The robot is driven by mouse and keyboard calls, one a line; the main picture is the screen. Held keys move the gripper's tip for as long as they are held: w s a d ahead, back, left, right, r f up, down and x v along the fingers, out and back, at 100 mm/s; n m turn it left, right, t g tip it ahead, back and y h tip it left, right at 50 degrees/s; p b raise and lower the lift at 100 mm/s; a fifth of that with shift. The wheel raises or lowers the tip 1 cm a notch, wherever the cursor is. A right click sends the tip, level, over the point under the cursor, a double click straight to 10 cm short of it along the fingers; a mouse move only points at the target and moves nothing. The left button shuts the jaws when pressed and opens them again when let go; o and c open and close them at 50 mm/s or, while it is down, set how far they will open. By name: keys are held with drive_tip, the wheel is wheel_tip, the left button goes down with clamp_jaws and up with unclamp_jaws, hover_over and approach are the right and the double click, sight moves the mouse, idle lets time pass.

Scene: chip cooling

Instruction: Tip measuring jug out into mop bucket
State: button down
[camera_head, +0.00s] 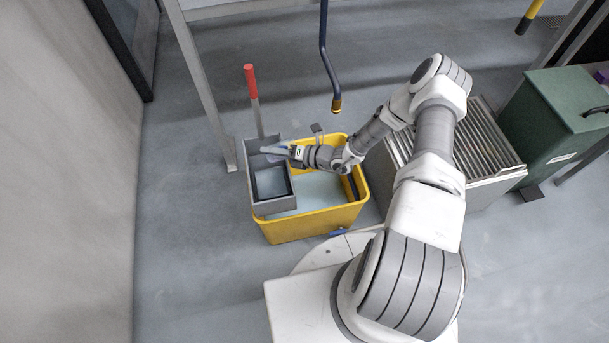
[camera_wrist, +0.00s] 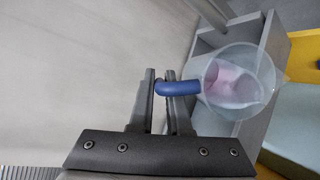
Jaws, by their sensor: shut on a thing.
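The measuring jug (camera_wrist: 240,80) is clear, with a blue handle (camera_wrist: 180,88) and something pinkish inside. My gripper (camera_wrist: 163,88) is shut on that handle in the wrist view. In the head view the jug (camera_head: 275,151) is small and partly hidden by my gripper (camera_head: 291,152). It is over the grey wringer side of the yellow mop bucket (camera_head: 318,222). The bucket holds pale liquid. I cannot tell how far the jug is tilted. The bucket's yellow rim (camera_wrist: 303,55) shows at the right of the wrist view.
The grey wringer box (camera_head: 272,207) fills the bucket's left side, with a red-tipped handle (camera_head: 250,80) standing up behind it. A blue hose (camera_head: 326,50) hangs behind the bucket. A ribbed grey unit (camera_head: 487,150) and a green bin (camera_head: 555,120) stand right. Floor at left is clear.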

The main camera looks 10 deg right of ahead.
drive_tip(key=shift+d+r+b, duration=0.1)
drive_tip(key=shift+d+b, duration=0.1)
drive_tip(key=shift+b, duration=0.25)
drive_tip(key=shift+d+r+t+y+b, duration=0.1)
drive_tip(key=shift+r+t+y+b, duration=0.05)
drive_tip(key=shift+t+y+b, duration=0.2)
drive_tip(key=b, duration=0.1)
drive_tip(key=d+y+b, duration=0.1)
drive_tip(key=shift+s+d+f+m+t+b, duration=0.15)
drive_tip(key=shift+d+f+m+t+b, duration=0.1)
drive_tip(key=shift+m+b, duration=0.05)
drive_tip(key=shift+d+r, duration=0.15)
drive_tip(key=shift+r, duration=0.1)
drive_tip(key=shift+f+y+b, duration=0.15)
drive_tip(key=shift+y+b, duration=0.2)
drive_tip(key=shift+b, duration=0.15)
drive_tip(key=shift+d+t+b, duration=0.3)
drive_tip(key=shift+b, duration=0.1)
drive_tip(key=shift+a+r+m+t+y+b, duration=0.35)
drive_tip(key=shift+m+y+b, duration=0.2)
drive_tip(key=shift+b, duration=0.35)
drive_tip(key=shift+d+f+y+b, duration=0.2)
drive_tip(key=shift+y+b, duration=0.25)
drive_tip(key=shift+b, duration=0.3)
